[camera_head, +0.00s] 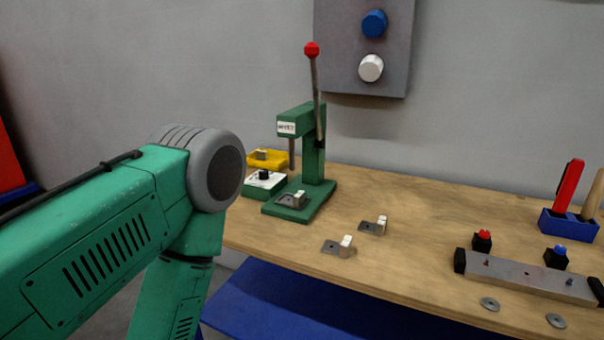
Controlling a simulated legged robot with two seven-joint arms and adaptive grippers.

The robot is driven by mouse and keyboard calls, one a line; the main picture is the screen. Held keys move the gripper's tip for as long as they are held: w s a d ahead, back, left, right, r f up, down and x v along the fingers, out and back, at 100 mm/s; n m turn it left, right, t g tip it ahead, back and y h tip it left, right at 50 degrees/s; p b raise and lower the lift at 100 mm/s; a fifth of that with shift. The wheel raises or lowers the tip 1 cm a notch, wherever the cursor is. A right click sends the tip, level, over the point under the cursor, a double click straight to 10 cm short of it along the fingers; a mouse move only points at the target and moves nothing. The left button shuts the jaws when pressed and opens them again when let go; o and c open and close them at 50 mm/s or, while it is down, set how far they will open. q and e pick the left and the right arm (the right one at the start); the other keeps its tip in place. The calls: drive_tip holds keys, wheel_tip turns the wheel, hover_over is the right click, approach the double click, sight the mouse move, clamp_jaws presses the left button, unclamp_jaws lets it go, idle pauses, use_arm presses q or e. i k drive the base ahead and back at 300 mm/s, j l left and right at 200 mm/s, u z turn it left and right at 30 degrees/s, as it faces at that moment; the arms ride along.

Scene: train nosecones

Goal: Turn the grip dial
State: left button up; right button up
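A grey wall panel (364,48) carries a blue round knob (374,23) above a white round knob (371,68). A small green box (262,190) with a white top face and a black knob (264,175) stands on the table left of the green lever press (314,160). I cannot tell which of these knobs is the grip dial. My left arm comes in from the left, bends at a grey joint and goes down out of the picture, so its gripper is not seen. My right arm and gripper are not in view.
The wooden table (420,210) has small metal brackets (340,246) near its front middle. A yellow tray (268,159) is behind the green box. A metal bar (528,277), red and blue buttons, washers and a blue tool holder (568,226) are at the right. My arm stands left of the table.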

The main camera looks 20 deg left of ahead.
sight(263, 174)
drive_tip(key=i+j, duration=0.2)
drive_tip(key=j, duration=0.15)
drive_tip(key=i+j+z, duration=0.1)
drive_tip(key=j, duration=0.25)
drive_tip(key=i+j, duration=0.45)
drive_tip(key=j, duration=0.25)
drive_tip(key=i+j+z, duration=0.1)
drive_tip(key=j, duration=0.25)
drive_tip(key=i, duration=0.1)
